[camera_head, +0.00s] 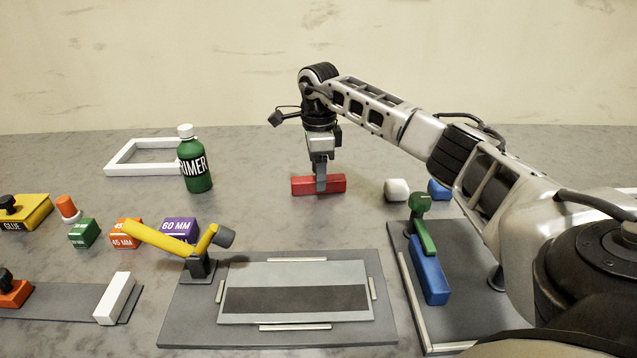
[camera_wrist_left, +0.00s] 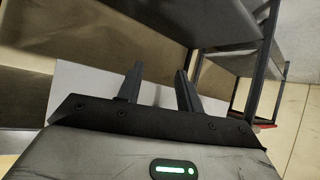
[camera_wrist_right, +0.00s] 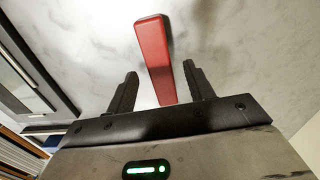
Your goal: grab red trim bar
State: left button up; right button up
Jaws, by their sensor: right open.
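The red trim bar (camera_head: 334,183) lies flat on the grey table, near the middle of the head view. My right gripper (camera_head: 320,186) points straight down over it, with its fingers at the bar's level. In the right wrist view the red trim bar (camera_wrist_right: 155,60) runs lengthwise between the two open fingers of the right gripper (camera_wrist_right: 160,85), with a gap to each side. My left gripper (camera_wrist_left: 158,85) shows only in the left wrist view, with its fingers apart and nothing between them. It faces a shelf-like frame.
A green primer bottle (camera_head: 195,165) stands left of the bar, and a white block (camera_head: 396,190) lies to its right. A grey fixture board (camera_head: 190,310) with a yellow clamp (camera_head: 160,240) is in front. A blue bar (camera_head: 429,270) sits on a right-hand board. Table around the red bar is clear.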

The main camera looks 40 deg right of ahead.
jog(key=shift+f, duration=1.15)
jog(key=c, duration=1.1)
